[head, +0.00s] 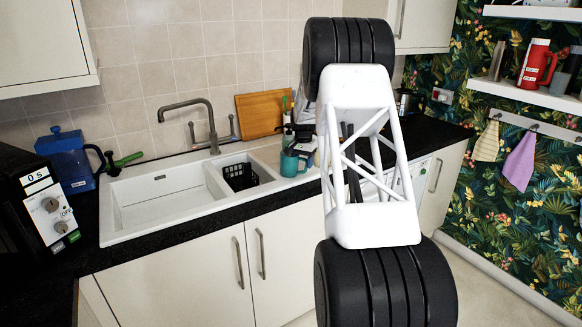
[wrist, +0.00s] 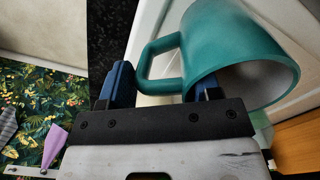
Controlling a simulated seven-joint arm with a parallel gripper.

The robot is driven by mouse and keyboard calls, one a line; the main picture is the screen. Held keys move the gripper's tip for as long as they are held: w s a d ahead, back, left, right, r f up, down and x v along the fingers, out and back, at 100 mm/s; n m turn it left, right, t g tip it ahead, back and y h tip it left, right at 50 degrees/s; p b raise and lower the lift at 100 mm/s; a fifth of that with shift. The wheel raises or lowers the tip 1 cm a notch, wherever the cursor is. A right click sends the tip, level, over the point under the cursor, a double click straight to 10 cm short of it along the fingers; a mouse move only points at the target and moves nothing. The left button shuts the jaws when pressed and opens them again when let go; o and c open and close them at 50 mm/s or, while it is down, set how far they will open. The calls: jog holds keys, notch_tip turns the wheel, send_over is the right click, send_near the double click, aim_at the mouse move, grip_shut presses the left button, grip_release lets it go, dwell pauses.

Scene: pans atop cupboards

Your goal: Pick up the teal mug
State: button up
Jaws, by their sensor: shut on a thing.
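The teal mug (head: 290,163) appears upright at the right end of the white sink unit in the head view, its handle to the right. It fills the upper right of the wrist view (wrist: 235,55), its opening facing lower right. My gripper (wrist: 163,90) is shut on the mug at its handle side. One blue finger is left of the handle, the other overlaps the mug's wall. The exact contact is hard to see.
A white sink (head: 160,200) with a black basket (head: 240,177) lies left of the mug. A wooden board (head: 260,115) and a soap bottle (head: 287,135) stand behind it. A tap (head: 212,130) rises at the sink's back. A blue jug (head: 68,160) and a microwave (head: 45,205) are far left.

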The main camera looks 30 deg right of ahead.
jog(key=shift+c, duration=1.2)
jog(key=shift+r, duration=0.1)
jog(key=shift+r, duration=1.7)
jog(key=s+a, duration=0.2)
jog(key=s, duration=0.2)
jog(key=s+a+r, duration=0.1)
jog(key=s+a, duration=0.2)
jog(key=s, duration=0.2)
jog(key=s+a, duration=0.2)
jog(key=s, duration=0.3)
jog(key=shift+s+a+r, duration=0.1)
jog(key=shift+a+r, duration=0.05)
jog(key=shift+r, duration=0.05)
